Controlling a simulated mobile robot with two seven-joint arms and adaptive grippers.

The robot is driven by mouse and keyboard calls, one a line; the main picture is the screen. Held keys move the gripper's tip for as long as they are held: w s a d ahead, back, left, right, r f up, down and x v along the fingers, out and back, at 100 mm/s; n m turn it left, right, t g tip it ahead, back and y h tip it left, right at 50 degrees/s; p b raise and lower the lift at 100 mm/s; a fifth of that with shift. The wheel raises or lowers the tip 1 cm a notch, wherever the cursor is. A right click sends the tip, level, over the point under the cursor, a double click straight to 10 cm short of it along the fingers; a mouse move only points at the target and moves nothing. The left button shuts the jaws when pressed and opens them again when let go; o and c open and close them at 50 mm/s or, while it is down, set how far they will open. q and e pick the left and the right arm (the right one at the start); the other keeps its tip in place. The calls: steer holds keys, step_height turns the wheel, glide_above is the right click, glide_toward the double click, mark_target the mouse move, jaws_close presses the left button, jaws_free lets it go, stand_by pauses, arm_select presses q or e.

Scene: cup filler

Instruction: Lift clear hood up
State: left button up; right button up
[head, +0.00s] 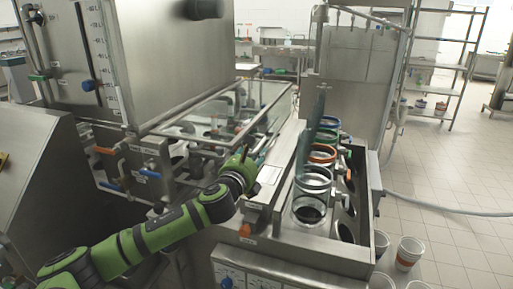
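A clear hood (228,108) with thin metal edges covers pipes and valves on the left part of the machine. It slopes down towards the right and looks lowered. My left arm is green and black and comes in from the lower left. My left gripper (245,160) is at the hood's lower front right corner. Its fingers are small and partly hidden by the wrist, so I cannot tell if they touch the hood or are open or shut. My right gripper is not in view.
Rings and clear cups (309,207) stand in a row in the steel filler to the right. A thin see-through panel (317,122) stands nearly upright beside them. Loose cups (408,254) are at the lower right. A hose (440,207) crosses the open tiled floor.

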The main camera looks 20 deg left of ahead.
arm_select(q)
steer(key=shift+w, duration=1.3)
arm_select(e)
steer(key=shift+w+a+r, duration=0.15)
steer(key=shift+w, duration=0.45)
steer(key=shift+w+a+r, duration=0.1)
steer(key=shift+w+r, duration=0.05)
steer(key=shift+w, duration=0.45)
arm_select(q)
steer(key=c, duration=0.7)
jaws_close()
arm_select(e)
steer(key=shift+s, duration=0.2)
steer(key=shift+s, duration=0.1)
